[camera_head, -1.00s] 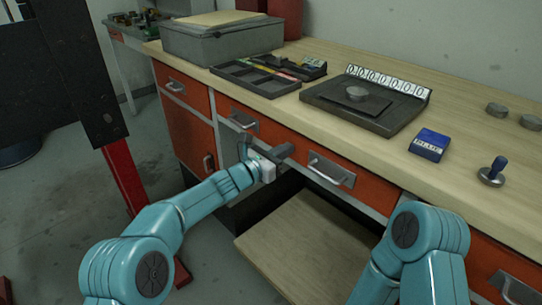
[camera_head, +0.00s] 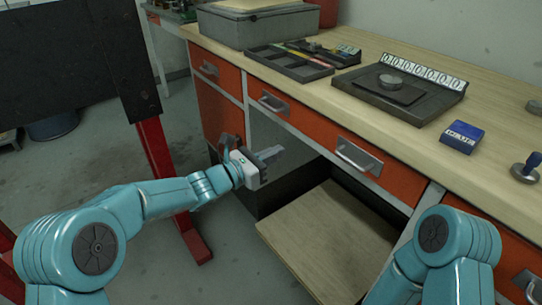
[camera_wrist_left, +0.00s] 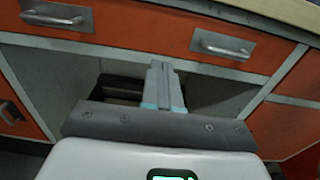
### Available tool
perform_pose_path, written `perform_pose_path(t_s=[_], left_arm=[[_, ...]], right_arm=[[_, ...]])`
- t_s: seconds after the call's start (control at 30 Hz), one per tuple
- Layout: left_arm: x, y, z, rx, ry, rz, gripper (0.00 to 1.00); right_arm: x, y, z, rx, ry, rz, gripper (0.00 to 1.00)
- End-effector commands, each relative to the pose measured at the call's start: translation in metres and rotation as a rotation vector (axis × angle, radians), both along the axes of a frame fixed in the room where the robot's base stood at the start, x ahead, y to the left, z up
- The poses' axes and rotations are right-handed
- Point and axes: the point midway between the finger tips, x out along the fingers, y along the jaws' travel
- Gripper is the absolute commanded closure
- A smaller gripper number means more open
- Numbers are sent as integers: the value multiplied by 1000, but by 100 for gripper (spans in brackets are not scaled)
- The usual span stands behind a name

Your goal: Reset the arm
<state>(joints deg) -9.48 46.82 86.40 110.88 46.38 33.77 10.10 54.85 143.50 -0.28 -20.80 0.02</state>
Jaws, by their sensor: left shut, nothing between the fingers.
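My left arm comes in from the left in the head view. Its gripper (camera_head: 270,154) is in front of the workbench, below the drawer row. In the left wrist view the left gripper (camera_wrist_left: 160,66) shows its fingers together, with nothing between them, pointing toward the open space under the drawers. It touches no drawer handle that I can see. My right arm shows only as teal links at the lower right of the head view. Its gripper is out of frame.
The workbench (camera_head: 440,165) has orange drawers with metal handles (camera_head: 358,155). On top are a grey case (camera_head: 255,27), a divided tray (camera_head: 290,62), a dark plate with numbered tags (camera_head: 400,93), a blue box (camera_head: 462,136) and a stamp (camera_head: 525,168). A wooden shelf (camera_head: 325,240) lies below. A red-legged stand (camera_head: 170,190) is at left.

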Motion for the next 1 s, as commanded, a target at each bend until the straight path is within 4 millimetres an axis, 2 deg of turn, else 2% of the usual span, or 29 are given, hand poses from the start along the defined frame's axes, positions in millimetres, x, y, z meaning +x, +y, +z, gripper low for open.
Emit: perform_pose_path(t_s=[0.17, 0.27, 0.33, 0.37, 0.47, 0.5, 0.57, 0.6, 0.67, 0.7, 0.77, 0.8, 0.87, 0.9, 1.0], left_arm=[[-5, 8, 1, -1, -1, 1, 100], [-2, 17, -5, -1, 8, 17, 100], [4, 36, -23, 2, 40, 47, 100], [2, 42, -39, 8, 71, 53, 100], [-28, 51, -104, 106, 176, -5, 100], [-46, 53, -134, 170, 217, -42, 100], [-77, 58, -175, 277, 265, -106, 100], [-99, 62, -200, 352, 289, -154, 100], [-134, 70, -236, 468, 316, -236, 100], [-159, 76, -258, 546, 325, -299, 100], [-199, 88, -288, 668, 322, -404, 100], [-226, 97, -306, 748, 309, -482, 100], [-268, 112, -330, 870, 263, -616, 100], [-295, 123, -342, 949, 212, -712, 100], [-348, 147, -363, 1110, 22, -941, 100]], right_arm=[[0, 0, 0, 0, 0, 0, 57], [0, 0, 0, 0, 0, 0, 57], [0, 0, 0, 0, 0, 0, 57], [0, 0, 0, 0, 0, 0, 57], [0, 0, 0, 0, 0, 0, 57], [0, 0, 0, 0, 0, 0, 57], [0, 0, 0, 0, 1, 0, 57], [0, 0, 0, 0, 1, 0, 57], [0, 0, 0, 0, 0, 0, 57], [0, 0, 0, 0, 0, 0, 57], [0, 0, 0, 0, 0, 0, 57], [0, 0, 0, 0, 0, 0, 57], [0, 0, 0, 0, 0, 0, 57], [0, 0, 0, 0, 0, 0, 57], [0, 0, 0, 0, 0, 0, 57]])
